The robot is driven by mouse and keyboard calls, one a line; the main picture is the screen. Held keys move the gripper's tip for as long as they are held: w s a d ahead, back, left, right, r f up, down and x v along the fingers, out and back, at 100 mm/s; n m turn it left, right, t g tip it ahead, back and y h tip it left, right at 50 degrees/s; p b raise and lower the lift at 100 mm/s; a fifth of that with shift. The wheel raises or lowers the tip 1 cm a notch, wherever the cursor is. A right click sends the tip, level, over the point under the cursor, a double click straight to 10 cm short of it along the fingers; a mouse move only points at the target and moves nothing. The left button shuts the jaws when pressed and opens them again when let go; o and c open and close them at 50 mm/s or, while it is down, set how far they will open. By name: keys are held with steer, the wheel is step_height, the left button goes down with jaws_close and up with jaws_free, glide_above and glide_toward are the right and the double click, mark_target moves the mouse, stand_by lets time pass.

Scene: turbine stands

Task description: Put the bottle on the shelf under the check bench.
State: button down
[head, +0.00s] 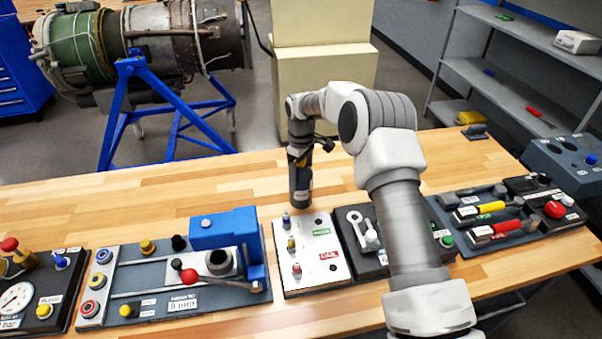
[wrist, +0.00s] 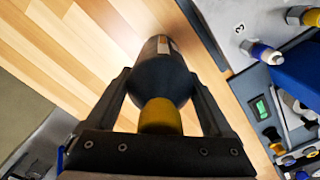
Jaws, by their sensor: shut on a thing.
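A dark bottle (head: 300,192) with a light label stands upright at the bench, behind the white panel. In the wrist view the bottle (wrist: 160,82) shows a rounded dark shoulder and a yellow cap. My gripper (head: 299,160) is shut on the bottle, with one finger on each side of it. I cannot tell whether the bottle's base touches the wood or is just above it. The wooden bench top (head: 130,190) spans the view. The space under it shows only as a dark strip at the lower right; the shelf there cannot be made out clearly.
A white panel (head: 318,272), a blue vice-like fixture (head: 225,228), a gauge panel (head: 20,300) and tool holders (head: 490,215) line the bench's front. A turbine (head: 150,40) on a blue stand and a cream cabinet (head: 325,80) stand behind. Grey shelving (head: 500,85) is at right.

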steer(key=shift+f, duration=0.15)
jaws_free()
step_height(320, 180, up, 13)
steer(key=shift+f+b, duration=0.2)
steer(key=shift+b, duration=0.5)
